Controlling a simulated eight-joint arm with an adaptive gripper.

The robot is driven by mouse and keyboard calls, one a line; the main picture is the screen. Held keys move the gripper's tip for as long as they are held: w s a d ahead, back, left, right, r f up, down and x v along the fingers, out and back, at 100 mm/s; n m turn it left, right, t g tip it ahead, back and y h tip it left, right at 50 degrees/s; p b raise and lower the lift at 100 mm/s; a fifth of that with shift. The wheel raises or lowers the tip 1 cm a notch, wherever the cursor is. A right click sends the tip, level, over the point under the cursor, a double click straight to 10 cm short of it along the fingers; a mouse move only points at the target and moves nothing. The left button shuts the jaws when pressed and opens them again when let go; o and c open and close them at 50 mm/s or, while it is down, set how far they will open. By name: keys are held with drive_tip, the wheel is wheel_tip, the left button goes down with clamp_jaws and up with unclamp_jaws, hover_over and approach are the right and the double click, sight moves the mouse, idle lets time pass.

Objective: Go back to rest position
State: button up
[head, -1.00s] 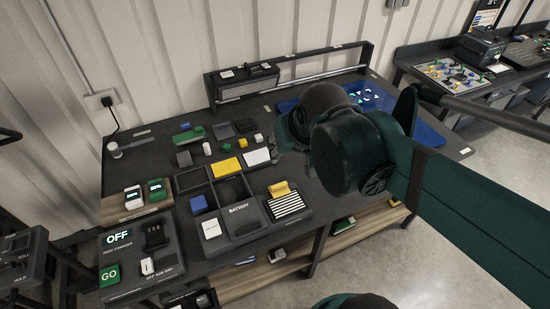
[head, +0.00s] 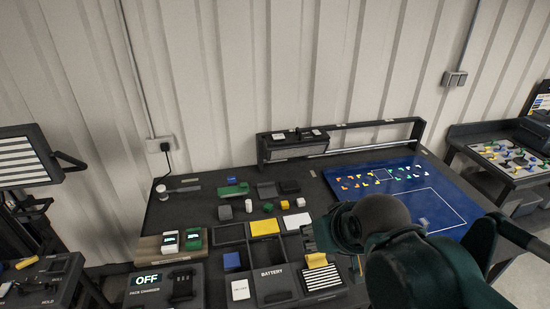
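My arm reaches in from the lower right in the head view, over the right part of the dark workbench (head: 180,215). My gripper (head: 318,238) is at the left end of the arm, next to the divided tray. It is small and partly hidden by my wrist, so I cannot tell whether its fingers are open or shut. No rods can be clearly made out.
A charger marked OFF (head: 147,279) stands at front left. A raised rail (head: 375,124) runs along the back.

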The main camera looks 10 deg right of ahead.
wheel_tip(320, 180, down, 7)
drive_tip(key=b, duration=0.7)
drive_tip(key=shift+f, duration=0.1)
idle(0.9)
